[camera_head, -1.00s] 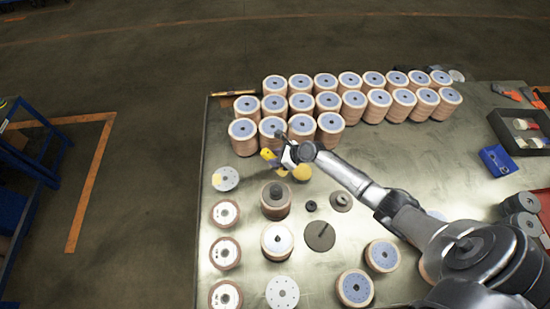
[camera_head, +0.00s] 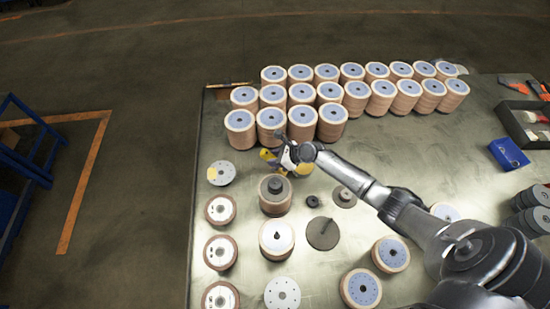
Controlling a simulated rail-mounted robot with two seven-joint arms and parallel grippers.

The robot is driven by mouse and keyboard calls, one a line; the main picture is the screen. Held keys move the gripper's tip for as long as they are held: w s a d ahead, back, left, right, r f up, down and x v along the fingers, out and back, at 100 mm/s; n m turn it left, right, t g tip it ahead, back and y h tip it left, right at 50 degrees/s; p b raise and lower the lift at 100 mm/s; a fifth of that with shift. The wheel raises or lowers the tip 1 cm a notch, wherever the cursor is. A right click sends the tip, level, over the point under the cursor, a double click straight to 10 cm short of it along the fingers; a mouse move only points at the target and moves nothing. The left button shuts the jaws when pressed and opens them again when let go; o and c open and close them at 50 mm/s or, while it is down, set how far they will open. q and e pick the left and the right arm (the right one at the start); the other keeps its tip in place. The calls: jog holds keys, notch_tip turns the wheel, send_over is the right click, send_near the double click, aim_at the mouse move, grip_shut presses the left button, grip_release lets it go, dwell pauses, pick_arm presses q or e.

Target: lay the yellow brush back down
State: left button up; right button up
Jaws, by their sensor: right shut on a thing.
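The yellow brush (camera_head: 267,154) shows as a small yellow piece at the left side of my right gripper (camera_head: 283,155). My right gripper is shut on it over the table, just in front of the rows of disc stacks. The gripper hides much of the brush, and I cannot tell whether it touches the table. Another yellow-rimmed patch (camera_head: 298,177) shows right below the gripper, partly covered. My left gripper is not in view.
Tall flap-disc stacks (camera_head: 241,121) stand in rows close behind the gripper. A disc stack with a dark hub (camera_head: 275,186) stands just in front. A pale disc (camera_head: 221,173) with a yellow patch lies left. A dark tray (camera_head: 512,128) and blue box (camera_head: 509,153) are right.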

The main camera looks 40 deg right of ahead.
jog(key=o, duration=1)
jog(key=p+v, duration=0.1)
jog(key=v, duration=1.3)
jog(key=shift+p, duration=0.35)
jog(key=shift+a, duration=0.1)
